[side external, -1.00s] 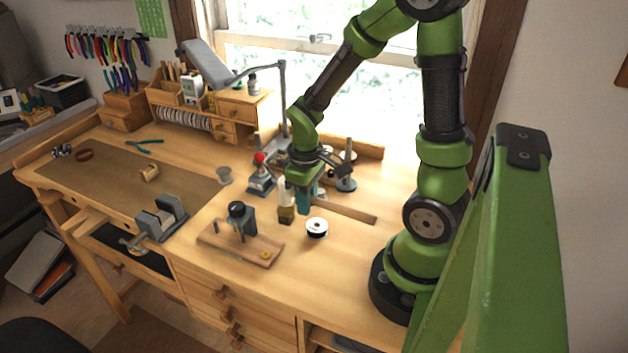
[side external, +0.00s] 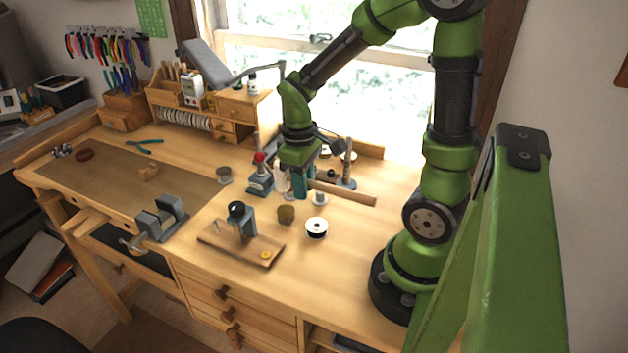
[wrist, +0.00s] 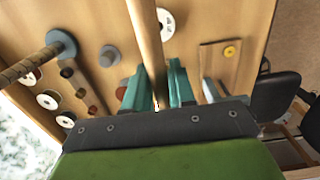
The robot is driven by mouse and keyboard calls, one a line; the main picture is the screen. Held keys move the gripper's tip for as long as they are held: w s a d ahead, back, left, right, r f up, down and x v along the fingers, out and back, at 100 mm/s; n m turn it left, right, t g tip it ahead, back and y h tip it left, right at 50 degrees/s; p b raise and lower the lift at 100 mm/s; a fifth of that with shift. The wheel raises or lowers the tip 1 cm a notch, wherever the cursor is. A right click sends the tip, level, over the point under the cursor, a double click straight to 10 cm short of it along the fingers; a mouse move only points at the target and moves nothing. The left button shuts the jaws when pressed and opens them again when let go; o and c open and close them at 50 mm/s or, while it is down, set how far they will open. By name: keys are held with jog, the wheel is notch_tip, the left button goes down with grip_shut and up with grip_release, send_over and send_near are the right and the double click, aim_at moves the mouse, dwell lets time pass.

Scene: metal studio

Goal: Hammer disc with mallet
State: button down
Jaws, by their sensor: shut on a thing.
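My gripper (side external: 298,190) has its teal fingers shut on the wooden mallet handle (side external: 345,194), above the bench. A pale mallet head (side external: 280,178) shows just left of the fingers, partly covered. I cannot make out a disc on the block.
A white spool (side external: 316,228) lies right of the block. A wooden board with a dark stand (side external: 240,242) is in front. A red-topped tool (side external: 260,172) and a post on a round base (side external: 346,170) stand close behind. The front right bench is clear.

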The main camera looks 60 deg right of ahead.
jog(key=shift+r, duration=0.1)
notch_tip(320, 180, down, 7)
jog(key=shift+r, duration=0.5)
notch_tip(320, 180, up, 4)
jog(key=shift+f, duration=0.15)
